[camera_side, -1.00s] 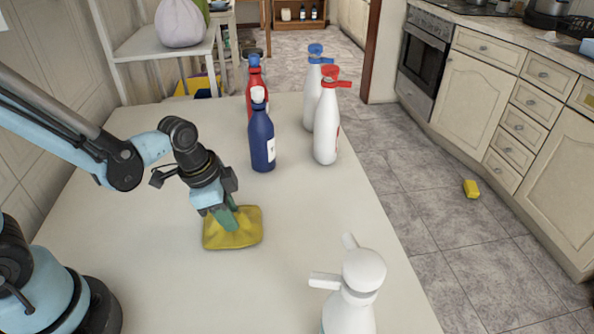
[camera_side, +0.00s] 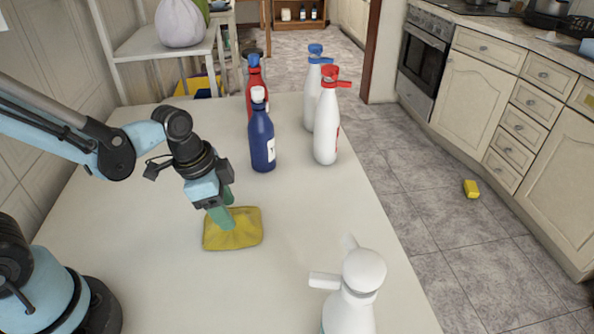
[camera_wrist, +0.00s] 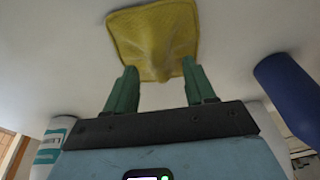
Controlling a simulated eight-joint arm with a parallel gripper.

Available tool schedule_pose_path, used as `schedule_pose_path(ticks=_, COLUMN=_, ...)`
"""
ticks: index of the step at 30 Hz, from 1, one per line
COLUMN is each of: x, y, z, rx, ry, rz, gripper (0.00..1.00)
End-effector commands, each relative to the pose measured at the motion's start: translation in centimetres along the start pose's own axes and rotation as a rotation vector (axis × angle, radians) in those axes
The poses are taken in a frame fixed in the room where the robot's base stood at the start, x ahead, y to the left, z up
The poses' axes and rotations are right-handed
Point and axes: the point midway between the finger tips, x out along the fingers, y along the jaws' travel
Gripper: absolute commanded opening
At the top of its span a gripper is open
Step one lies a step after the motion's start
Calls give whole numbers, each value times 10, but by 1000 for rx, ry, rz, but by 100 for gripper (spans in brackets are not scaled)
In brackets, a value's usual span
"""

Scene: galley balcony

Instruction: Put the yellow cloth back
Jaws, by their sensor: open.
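The yellow cloth (camera_side: 233,233) lies on the white tabletop, a roughly square piece with a raised fold in its middle. In the wrist view the cloth (camera_wrist: 155,38) shows at the top centre, just beyond the fingertips. My gripper (camera_side: 226,210) is just above the cloth, with its green fingers pointing down at it. In the wrist view my gripper (camera_wrist: 160,78) is open, with its two green fingers spread apart and nothing held between them. I cannot tell whether the fingertips touch the cloth.
A blue bottle (camera_side: 262,138), a red bottle (camera_side: 252,95) and two white bottles (camera_side: 326,125) (camera_side: 311,100) stand at the table's far end. A white spray bottle (camera_side: 350,295) stands at the near right. The table (camera_side: 150,270) is clear around the cloth.

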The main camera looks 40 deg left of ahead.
Motion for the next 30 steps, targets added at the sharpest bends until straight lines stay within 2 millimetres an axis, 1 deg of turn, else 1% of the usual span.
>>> schedule_pose_path(ticks=1, x=-6, y=0, z=1, rx=-1, ry=0, rz=0, gripper=54)
schedule_pose_path(ticks=21, x=-83, y=0, z=0, rx=-1, ry=0, rz=0, gripper=54)
schedule_pose_path(ticks=25, x=-93, y=0, z=1, rx=-2, ry=0, rz=0, gripper=54)
schedule_pose_path(ticks=30, x=-100, y=0, z=1, rx=-15, ry=4, rz=-7, gripper=54)
